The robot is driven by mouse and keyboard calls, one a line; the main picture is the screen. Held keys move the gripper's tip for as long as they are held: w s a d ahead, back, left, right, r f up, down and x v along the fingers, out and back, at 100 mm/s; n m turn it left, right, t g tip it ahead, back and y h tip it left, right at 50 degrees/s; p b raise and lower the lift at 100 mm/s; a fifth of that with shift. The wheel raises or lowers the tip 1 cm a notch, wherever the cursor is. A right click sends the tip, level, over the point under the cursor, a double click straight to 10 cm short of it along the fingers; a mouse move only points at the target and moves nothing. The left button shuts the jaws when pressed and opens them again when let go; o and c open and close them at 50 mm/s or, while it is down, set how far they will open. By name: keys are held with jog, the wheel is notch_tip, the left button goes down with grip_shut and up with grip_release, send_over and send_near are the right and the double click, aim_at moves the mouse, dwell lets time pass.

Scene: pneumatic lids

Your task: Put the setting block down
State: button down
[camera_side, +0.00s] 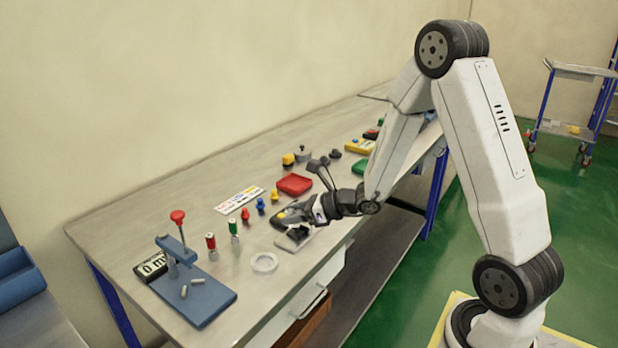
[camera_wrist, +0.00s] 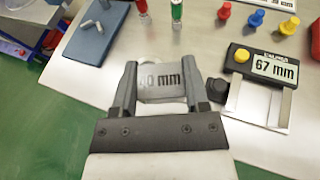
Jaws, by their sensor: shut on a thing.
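The setting block (camera_wrist: 163,78) is a grey metal block with a size in mm marked on its face; the first digit is hard to read. My gripper (camera_wrist: 160,84) is shut on it, one finger at each side, in the wrist view. In the side view my gripper (camera_side: 297,222) is low over the front of the bench, and I cannot make out the block there. From these views I cannot tell whether the block touches the bench top.
A caliper with a 67 mm display (camera_wrist: 275,66) lies right of my gripper, close to its right finger. A white ring (camera_side: 264,263) and blue fixture (camera_side: 208,297) are to the left. Red and green plug gauges and several coloured knobs stand behind.

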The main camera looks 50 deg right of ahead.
jog(key=a+n+y, duration=0.1)
jog(key=a, duration=0.6)
jog(key=shift+s+a+f+g, duration=0.25)
jog(key=shift+s+a+g, duration=0.05)
jog(key=shift+s+g, duration=0.15)
jog(key=shift+d, duration=0.1)
jog(key=s+d+r+m+h, duration=0.1)
jog(key=d+m+h, duration=0.4)
jog(key=d, duration=1.4)
jog(key=s+d+r+m+h, duration=0.1)
jog(key=d+m+h, duration=0.4)
jog(key=d, duration=1.5)
jog(key=shift+s+d+t+h, duration=0.25)
jog(key=shift+t+h, duration=0.2)
jog(key=shift+h, duration=0.45)
jog(key=shift+w, duration=0.1)
